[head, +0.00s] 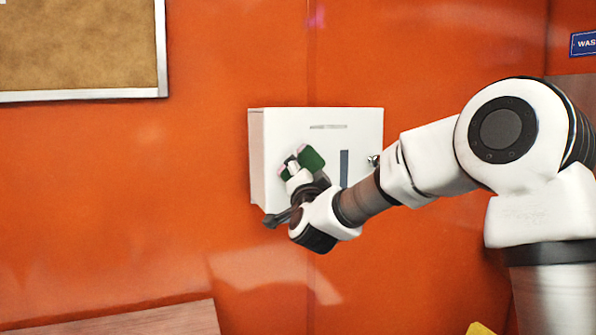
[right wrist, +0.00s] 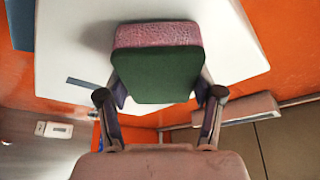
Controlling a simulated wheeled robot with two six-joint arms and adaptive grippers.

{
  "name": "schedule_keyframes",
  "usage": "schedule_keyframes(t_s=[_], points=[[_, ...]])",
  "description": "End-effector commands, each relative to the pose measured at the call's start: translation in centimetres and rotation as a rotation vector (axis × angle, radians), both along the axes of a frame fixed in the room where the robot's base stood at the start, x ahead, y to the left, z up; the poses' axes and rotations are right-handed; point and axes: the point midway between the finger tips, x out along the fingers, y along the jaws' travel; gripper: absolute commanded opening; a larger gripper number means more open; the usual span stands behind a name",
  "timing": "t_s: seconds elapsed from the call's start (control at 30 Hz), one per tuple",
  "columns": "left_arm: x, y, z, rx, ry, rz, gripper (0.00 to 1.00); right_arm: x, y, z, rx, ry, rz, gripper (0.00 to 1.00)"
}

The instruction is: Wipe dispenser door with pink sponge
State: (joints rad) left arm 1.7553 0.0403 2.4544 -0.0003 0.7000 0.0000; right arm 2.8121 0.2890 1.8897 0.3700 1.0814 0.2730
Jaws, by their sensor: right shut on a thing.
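The white dispenser (head: 340,135) is mounted on the orange wall, and its door (right wrist: 80,40) fills much of the right wrist view. The pink sponge with a green scouring side (right wrist: 157,70) is held between the fingers of my right gripper (right wrist: 160,98), which is shut on it. In the head view the sponge (head: 311,159) is at the left part of the door front, green side showing. It is close to the door; I cannot tell if it touches. My right gripper covers the door's lower left part. My left gripper is not in view.
A cork board (head: 75,45) hangs on the wall at the upper left. A blue sign (head: 583,43) is at the upper right. A brown panel (head: 130,322) shows at the lower left. The wall left of the dispenser is clear.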

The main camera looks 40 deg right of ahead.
Motion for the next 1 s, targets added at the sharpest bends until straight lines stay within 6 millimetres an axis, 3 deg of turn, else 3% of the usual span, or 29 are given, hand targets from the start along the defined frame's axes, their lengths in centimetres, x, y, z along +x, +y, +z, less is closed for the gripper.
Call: schedule_keyframes(t_s=[0.1,0.7,1.0], points=[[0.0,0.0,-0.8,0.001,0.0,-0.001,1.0,-0.2,-1.3,-0.4,0.005,-0.002,-0.001,0.38],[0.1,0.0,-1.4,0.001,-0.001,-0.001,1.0,-0.9,-5.9,-0.5,0.003,-0.002,-0.001,0.38],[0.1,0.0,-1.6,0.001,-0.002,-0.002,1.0,-0.4,-5.6,-0.5,-0.002,0.0,0.0,0.38]])
